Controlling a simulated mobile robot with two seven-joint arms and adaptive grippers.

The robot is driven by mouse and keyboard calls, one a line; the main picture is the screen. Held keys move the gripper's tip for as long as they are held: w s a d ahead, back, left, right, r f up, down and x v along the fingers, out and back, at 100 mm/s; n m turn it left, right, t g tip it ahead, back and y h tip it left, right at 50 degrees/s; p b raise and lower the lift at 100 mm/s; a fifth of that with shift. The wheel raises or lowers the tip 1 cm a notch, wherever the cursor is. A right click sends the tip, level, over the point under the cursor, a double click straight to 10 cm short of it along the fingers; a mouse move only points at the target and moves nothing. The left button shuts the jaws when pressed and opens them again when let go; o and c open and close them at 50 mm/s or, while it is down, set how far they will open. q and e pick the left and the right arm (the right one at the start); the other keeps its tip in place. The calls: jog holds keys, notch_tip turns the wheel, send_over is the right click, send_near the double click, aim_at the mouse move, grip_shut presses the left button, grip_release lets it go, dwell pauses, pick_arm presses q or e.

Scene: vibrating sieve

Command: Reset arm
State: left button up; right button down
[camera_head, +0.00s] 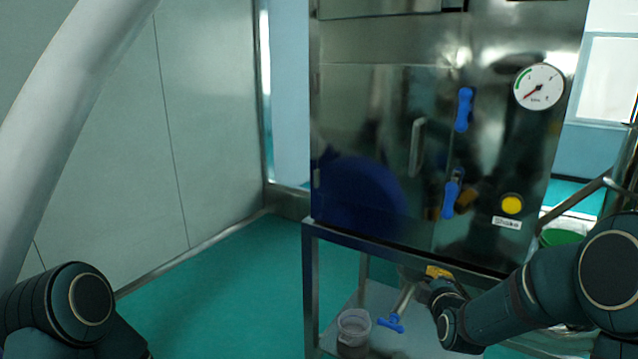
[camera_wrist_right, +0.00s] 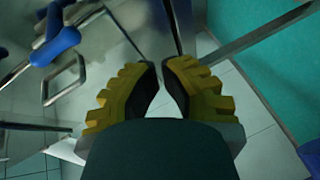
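My right gripper (camera_head: 437,272), with yellow ribbed fingers, is in front of the lower frame of the steel vibrating sieve cabinet (camera_head: 385,100) in the head view. In the right wrist view my right gripper (camera_wrist_right: 160,75) has a gap between its dark finger pads and nothing in it. My left gripper is out of view; only part of my left arm shows at the lower left. The cabinet door is shut, with a steel handle (camera_head: 416,148) and two blue latches (camera_head: 464,109) (camera_head: 451,196). A yellow button (camera_head: 512,204) sits above a "Shake" label.
Under the cabinet, a clear container (camera_head: 354,328) stands on the lower shelf beside a blue-handled valve (camera_head: 390,322). A green item (camera_head: 562,237) is at the right behind my right arm. A pale wall (camera_head: 170,120) and green floor (camera_head: 215,285) lie to the left, with free room.

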jog(key=s+a+f+m+g+y, duration=0.2)
jog(key=s+a+f+m+g, duration=0.25)
jog(key=f, duration=0.55)
jog(key=s+a+f+m+g+y, duration=0.1)
jog(key=s+a+f+m+g, duration=0.15)
jog(key=s+a+f, duration=0.55)
jog(key=s+a+f+m+g+y, duration=0.1)
jog(key=s+a+f+m+g, duration=0.2)
jog(key=s, duration=0.5)
jog(key=s+a+f+m+g+y, duration=0.1)
jog(key=s+a+f+m+g, duration=0.2)
jog(key=s+f, duration=0.5)
jog(key=shift+s+m+g+y, duration=0.3)
jog(key=shift+s+m+y, duration=0.1)
jog(key=shift+s+m, duration=0.4)
jog(key=shift+w, duration=0.15)
